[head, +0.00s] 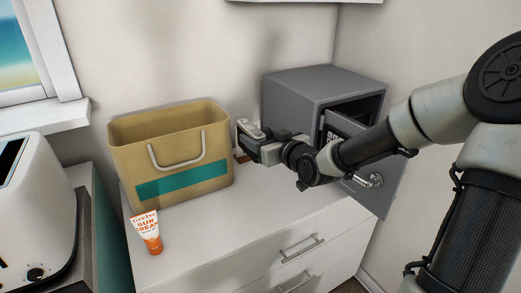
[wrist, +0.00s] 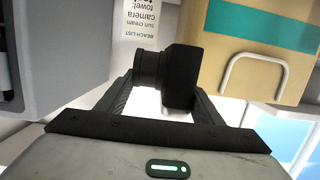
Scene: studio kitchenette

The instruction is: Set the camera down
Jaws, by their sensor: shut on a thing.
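The camera (wrist: 183,75) is black with a short round lens barrel, seen in the wrist view between the two fingers of my gripper (wrist: 163,88). The fingers are closed against its sides. In the head view my gripper (head: 247,137) is above the white cabinet top, between the beach bag and the safe.
A tan beach bag (head: 188,166) with a teal stripe stands left of my gripper. A grey safe (head: 308,92), door open, stands right. A beach list (wrist: 147,25) is beyond the camera. Sun cream (head: 147,232) stands front left. The cabinet top (head: 235,215) is clear in front.

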